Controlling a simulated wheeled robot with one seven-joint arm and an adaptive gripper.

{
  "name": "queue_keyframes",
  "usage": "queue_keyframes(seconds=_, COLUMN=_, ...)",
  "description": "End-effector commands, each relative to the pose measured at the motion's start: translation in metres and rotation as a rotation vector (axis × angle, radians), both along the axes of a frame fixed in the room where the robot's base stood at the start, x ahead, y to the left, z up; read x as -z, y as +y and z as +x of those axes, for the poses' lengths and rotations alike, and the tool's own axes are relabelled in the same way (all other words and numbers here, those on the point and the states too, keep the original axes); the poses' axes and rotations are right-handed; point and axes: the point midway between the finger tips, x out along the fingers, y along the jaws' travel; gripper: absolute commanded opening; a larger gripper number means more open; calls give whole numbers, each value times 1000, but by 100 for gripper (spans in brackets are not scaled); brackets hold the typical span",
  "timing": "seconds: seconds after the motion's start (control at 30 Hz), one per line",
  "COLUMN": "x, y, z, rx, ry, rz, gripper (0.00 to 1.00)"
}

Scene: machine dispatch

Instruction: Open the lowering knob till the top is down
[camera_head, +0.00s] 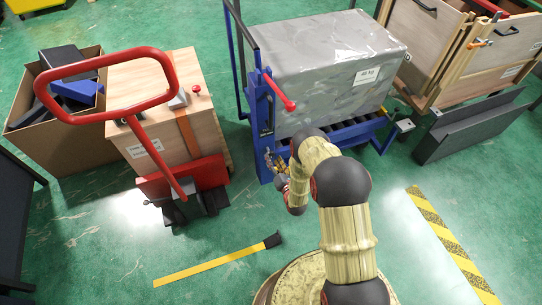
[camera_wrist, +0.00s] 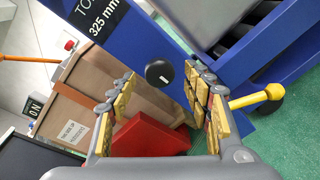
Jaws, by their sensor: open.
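A blue lift table (camera_head: 262,130) with a tall post carries a grey wrapped load (camera_head: 335,65) on its roller top (camera_head: 352,133). The top stands above the floor. In the wrist view, a round black knob (camera_wrist: 160,73) with a small white mark sits on the blue post face (camera_wrist: 140,45), below a label reading 325 mm. My gripper (camera_wrist: 160,82) is open, with its padded fingers on either side of the knob in the picture; I cannot tell whether they touch it. In the head view my gripper (camera_head: 275,165) is beside the lower post, and the knob is hidden.
A red-handled pallet truck (camera_head: 178,180) with a wooden crate (camera_head: 180,70) stands to the left. A red lever (camera_head: 280,92) sticks out from the post. A dark angled panel (camera_head: 468,130) lies right.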

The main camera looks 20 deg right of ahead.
Motion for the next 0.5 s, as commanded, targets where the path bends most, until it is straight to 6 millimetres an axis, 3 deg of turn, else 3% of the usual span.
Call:
queue_keyframes(seconds=0.2, x=-6, y=-3, z=-44, rx=2, ry=2, rz=0, gripper=50)
queue_keyframes(seconds=0.5, x=-10, y=-4, z=-73, rx=1, ry=0, rz=-1, gripper=50)
